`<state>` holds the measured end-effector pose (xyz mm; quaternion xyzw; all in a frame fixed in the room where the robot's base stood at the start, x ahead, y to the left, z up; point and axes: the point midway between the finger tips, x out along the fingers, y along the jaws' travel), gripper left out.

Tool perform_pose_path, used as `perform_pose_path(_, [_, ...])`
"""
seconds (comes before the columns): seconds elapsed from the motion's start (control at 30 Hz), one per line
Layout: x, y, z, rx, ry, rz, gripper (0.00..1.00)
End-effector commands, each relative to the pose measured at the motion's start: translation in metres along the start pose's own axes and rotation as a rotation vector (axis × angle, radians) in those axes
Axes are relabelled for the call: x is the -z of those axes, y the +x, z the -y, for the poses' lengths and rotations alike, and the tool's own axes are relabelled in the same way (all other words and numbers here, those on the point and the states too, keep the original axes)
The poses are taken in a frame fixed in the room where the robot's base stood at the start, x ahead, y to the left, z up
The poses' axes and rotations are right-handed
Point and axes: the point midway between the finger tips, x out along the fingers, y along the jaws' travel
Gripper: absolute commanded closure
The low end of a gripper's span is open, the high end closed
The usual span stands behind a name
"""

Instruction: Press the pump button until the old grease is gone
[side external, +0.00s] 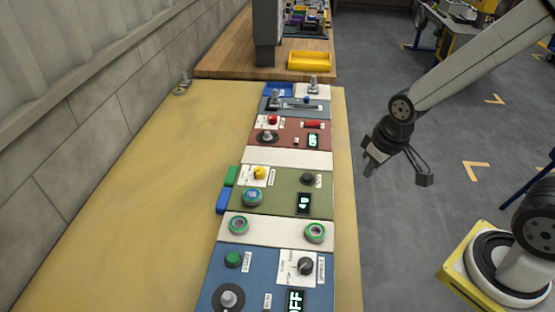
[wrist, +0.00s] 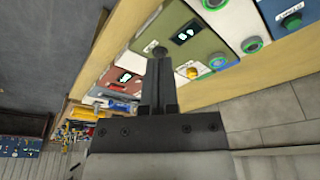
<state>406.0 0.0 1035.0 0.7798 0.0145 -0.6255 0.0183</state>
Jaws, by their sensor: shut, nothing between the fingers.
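A row of control panels runs along the table. The olive green panel (side external: 282,203) carries a yellow button (side external: 260,173), a blue-green ringed button (side external: 252,197), a black knob (side external: 307,179) and a lit display (side external: 304,204). The red panel (side external: 290,137) behind it has a red button (side external: 272,120) and a display reading OFF (side external: 313,141). The labels are too small to read, so I cannot tell which button is the pump's. No grease can be made out. My gripper (side external: 370,168) is shut and empty, right of the green panel, near the table's right edge. Its closed fingers also show in the wrist view (wrist: 159,60).
A blue panel (side external: 260,272) in front has a green button (side external: 232,259) and a black knob (side external: 306,266). A white strip (side external: 275,230) holds two green rings. A yellow tray (side external: 309,60) stands at the back. The table's left side (side external: 130,210) is clear.

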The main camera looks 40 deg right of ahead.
Motion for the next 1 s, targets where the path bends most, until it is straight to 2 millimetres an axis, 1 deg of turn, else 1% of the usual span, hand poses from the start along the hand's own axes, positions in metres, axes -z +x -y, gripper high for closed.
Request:
perform_pose_path(0.17, [0.024, 0.004, -0.002, 0.001, -0.077, 0.024, 1.0])
perform_pose_path(0.47, [0.077, 0.015, -0.007, 0.013, -0.265, 0.08, 1.0])
perform_pose_path(0.8, [0.132, 0.033, -0.014, 0.041, -0.485, 0.14, 1.0])
perform_pose_path(1.0, [0.159, 0.045, -0.018, 0.063, -0.608, 0.174, 1.0])
